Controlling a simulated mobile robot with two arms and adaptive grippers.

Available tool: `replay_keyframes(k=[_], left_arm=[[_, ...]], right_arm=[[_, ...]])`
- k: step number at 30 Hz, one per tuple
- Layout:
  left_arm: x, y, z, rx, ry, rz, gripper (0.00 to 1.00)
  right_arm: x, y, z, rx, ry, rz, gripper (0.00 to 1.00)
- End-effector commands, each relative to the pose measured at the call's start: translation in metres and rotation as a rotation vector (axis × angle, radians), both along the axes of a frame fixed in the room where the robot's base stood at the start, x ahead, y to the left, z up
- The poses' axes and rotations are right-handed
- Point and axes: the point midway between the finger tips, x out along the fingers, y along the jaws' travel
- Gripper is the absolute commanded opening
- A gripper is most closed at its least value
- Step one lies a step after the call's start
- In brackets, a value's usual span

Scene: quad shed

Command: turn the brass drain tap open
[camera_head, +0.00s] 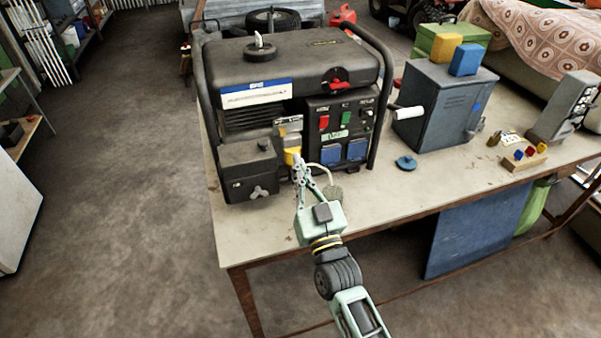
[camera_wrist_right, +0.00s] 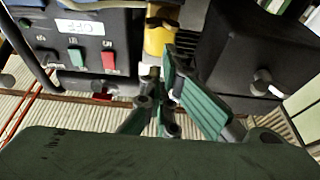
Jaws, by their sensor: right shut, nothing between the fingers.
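The black generator (camera_head: 290,75) stands on the workbench, with a yellow fitting (camera_head: 292,154) low on its front. In the right wrist view the yellow fitting (camera_wrist_right: 156,38) lies just beyond the fingers. I cannot tell whether it is the brass drain tap; its handle is not clearly visible. My right gripper (camera_head: 299,168) is shut and empty, its tips close to the fitting; I cannot tell if they touch. It also shows in the right wrist view (camera_wrist_right: 160,82). My left gripper is not in view.
A dark box with a silver knob (camera_head: 258,192) sits left of the fitting. The control panel (camera_head: 340,125) is to the right, with a pale cord (camera_head: 328,178) nearby. A grey metal box (camera_head: 440,105) stands farther right. The front strip of the workbench (camera_head: 400,205) is clear.

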Motion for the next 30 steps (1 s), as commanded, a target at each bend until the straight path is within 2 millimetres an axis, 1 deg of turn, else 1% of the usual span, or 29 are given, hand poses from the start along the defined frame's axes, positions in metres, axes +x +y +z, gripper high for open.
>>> replay_keyframes(k=[3,7,18,30], left_arm=[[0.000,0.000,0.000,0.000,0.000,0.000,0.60],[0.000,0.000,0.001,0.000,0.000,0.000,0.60],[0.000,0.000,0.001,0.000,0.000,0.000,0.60],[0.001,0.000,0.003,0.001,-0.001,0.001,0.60]], right_arm=[[0.000,0.000,-0.009,0.002,-0.005,0.000,0.00],[0.000,0.000,-0.014,0.003,-0.006,0.000,0.00],[0.000,0.000,-0.015,0.000,-0.007,0.000,0.00],[-0.001,0.002,-0.015,-0.066,-0.029,0.001,0.00]])
